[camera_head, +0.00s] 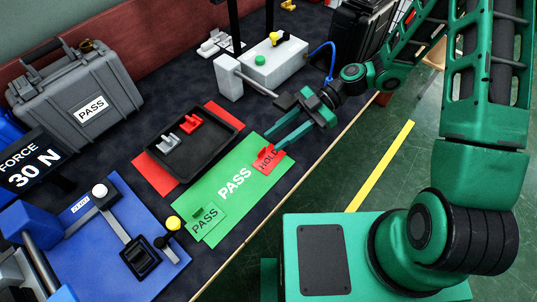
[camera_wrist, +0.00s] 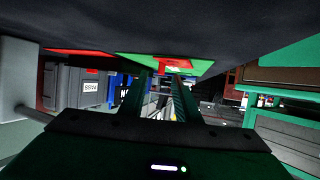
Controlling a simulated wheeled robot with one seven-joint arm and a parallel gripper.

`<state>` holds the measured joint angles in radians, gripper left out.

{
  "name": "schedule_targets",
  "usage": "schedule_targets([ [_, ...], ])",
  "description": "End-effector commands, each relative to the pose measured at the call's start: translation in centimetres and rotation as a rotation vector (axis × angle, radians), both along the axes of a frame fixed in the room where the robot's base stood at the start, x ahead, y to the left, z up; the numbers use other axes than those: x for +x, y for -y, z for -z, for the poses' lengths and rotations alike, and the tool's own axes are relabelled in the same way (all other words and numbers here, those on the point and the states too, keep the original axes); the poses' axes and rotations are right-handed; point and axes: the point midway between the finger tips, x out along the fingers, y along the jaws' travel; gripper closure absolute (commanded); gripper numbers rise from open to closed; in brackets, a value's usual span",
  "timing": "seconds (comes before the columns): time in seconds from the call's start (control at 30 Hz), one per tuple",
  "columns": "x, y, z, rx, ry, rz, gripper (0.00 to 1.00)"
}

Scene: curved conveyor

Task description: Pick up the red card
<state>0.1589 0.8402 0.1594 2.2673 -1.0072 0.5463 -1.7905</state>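The red card (camera_head: 269,161), marked HOLD, lies on the right end of the green PASS mat (camera_head: 230,188). A small raised red part shows at its upper edge. My gripper (camera_head: 275,139) is just above and beside the card in the head view, its two green fingers apart with a gap between them. In the wrist view, which looks upside down, the red card (camera_wrist: 177,64) shows just beyond the fingertips (camera_wrist: 162,75). I see nothing held, and cannot tell whether a fingertip touches the card.
A green PASS card (camera_head: 206,219) lies on the mat's left end. A black tray (camera_head: 188,163) with red and grey pieces sits on a red mat (camera_head: 152,174) behind. A white box (camera_head: 276,65) with a green button stands farther back. The table's front edge is close to the mat.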

Motion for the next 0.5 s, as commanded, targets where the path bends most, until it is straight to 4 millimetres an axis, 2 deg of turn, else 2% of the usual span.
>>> schedule_targets([
  [0.2,-1.5,-2.3,1.1,-0.001,-0.002,-0.003,0.7],
  [0.5,-1.6,-2.8,1.3,-0.002,-0.001,-0.001,0.7],
])
